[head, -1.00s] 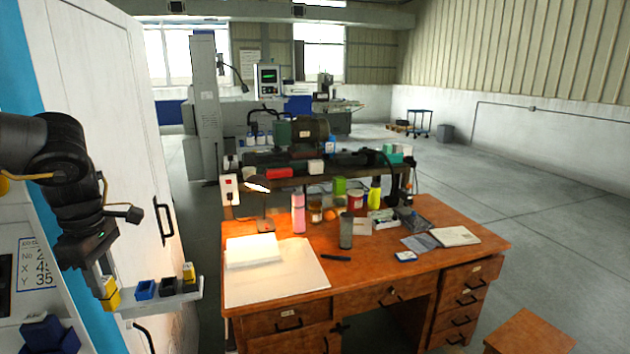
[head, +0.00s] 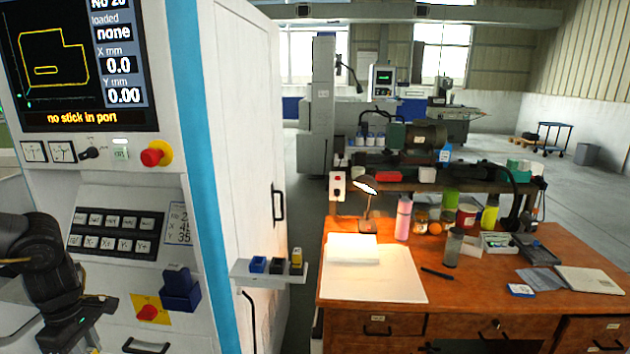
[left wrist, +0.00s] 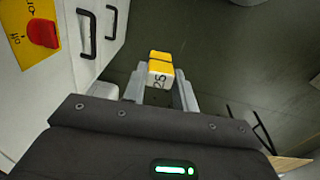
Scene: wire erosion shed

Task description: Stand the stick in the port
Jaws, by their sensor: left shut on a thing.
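My left gripper (left wrist: 160,92) is shut on a yellow and white stick (left wrist: 160,67) with dark characters on its white face. The stick juts out beyond the fingertips in the left wrist view. In the head view my left gripper (head: 90,343) is at the bottom left, in front of the machine, and the stick is hardly visible there. The machine's screen (head: 75,70) reads "no stick in port" and "loaded none". A dark blue block-like fitting (head: 180,290) sits on the machine front, right of the gripper; I cannot tell whether it is the port. My right gripper is not in view.
A small white shelf (head: 268,275) on the cabinet side holds a blue, a black and a yellow stick. A cluttered wooden desk (head: 470,285) stands to the right.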

